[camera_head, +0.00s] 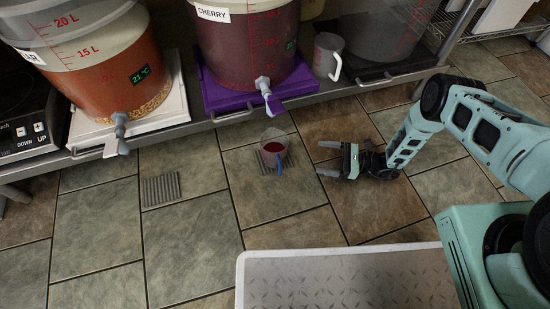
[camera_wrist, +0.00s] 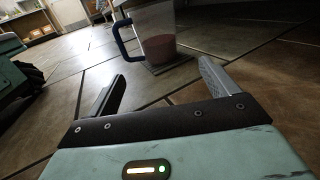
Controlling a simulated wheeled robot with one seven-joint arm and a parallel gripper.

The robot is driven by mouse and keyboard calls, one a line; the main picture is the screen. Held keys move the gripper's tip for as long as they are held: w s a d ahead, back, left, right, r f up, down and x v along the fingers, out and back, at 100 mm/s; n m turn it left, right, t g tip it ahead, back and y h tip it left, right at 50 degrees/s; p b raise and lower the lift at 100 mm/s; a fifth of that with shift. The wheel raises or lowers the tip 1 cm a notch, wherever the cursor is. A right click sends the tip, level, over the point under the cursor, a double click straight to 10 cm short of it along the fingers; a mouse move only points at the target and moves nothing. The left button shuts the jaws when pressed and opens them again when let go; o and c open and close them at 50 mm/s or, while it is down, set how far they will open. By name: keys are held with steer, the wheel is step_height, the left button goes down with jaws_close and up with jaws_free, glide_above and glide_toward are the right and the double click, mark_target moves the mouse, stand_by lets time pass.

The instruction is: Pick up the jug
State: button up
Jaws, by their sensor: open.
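The jug (camera_head: 271,147) is clear with a blue handle and holds some dark red liquid. It stands upright on a small floor grate below the purple tray. In the wrist view the jug (camera_wrist: 157,35) is just beyond my fingertips, between them, with its handle to the left. My gripper (camera_head: 329,158) is low over the floor to the right of the jug, fingers pointing at it. It is open and empty, with a gap between it and the jug.
A grey jug with a white handle (camera_head: 328,55) stands on the shelf. Buckets with taps, one labelled CHERRY (camera_head: 245,40), stand on the shelf above the jug. A second grate (camera_head: 160,190) lies at left. The tiled floor around the jug is clear.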

glide_toward(276, 151)
steer(key=a+r, duration=0.1)
steer(key=s+a+r, duration=0.1)
steer(key=a, duration=0.1)
steer(key=a+r, duration=0.1)
steer(key=r, duration=0.1)
steer(key=shift+s+a, duration=0.3)
steer(key=shift+s, duration=0.05)
steer(key=shift+w+a+r+b, duration=0.1)
steer(key=shift+w+a+b, duration=0.1)
steer(key=shift+a, duration=1.15)
steer(key=shift+w+a+r+b, duration=0.1)
steer(key=shift+w+a+b, duration=0.1)
steer(key=shift+a, duration=1.15)
steer(key=c, duration=1)
steer(key=shift+r, duration=0.15)
